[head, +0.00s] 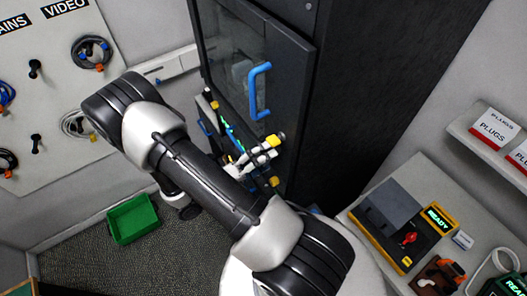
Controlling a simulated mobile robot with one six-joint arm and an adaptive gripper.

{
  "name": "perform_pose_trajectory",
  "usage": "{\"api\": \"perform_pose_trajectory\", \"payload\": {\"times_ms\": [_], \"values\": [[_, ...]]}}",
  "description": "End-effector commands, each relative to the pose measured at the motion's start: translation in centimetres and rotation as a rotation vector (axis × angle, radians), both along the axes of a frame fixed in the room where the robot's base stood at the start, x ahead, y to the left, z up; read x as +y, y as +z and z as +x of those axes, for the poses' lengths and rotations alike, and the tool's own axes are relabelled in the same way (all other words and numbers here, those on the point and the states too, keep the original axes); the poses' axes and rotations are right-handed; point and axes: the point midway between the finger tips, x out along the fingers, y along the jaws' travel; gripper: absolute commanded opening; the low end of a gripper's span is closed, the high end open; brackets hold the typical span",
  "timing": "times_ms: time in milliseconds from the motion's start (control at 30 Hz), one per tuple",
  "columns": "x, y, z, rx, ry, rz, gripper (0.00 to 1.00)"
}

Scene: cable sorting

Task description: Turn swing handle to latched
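A blue bar handle (260,90) stands on the front of the dark cabinet (345,110), at the edge of its glazed door (235,50). I cannot tell whether this is the swing handle or whether it is latched. No other clear swing handle shows. My arm crosses the middle of the head view, in front of the lower cabinet, and hides part of it. I cannot make out my gripper; its end of the arm seems hidden behind my own links. Nothing of mine visibly touches the blue handle.
White and yellow parts (262,154) stick out low on the cabinet front near my arm. A cable board (60,110) hangs at left, with a green bin (132,219) on the floor below. A bench (420,170) with a yellow-edged READY device (398,262) stands at right.

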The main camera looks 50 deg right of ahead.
Motion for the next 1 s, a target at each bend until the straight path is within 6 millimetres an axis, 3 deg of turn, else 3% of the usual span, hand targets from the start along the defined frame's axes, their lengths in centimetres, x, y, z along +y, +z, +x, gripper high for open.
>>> {"api": "perform_pose_trajectory", "payload": {"times_ms": [400,1000], "values": [[0.2,-0.6,-1.0,0.231,-0.002,0.065,0.48],[0.3,-0.7,-1.3,0.285,-0.003,0.079,0.48]]}}
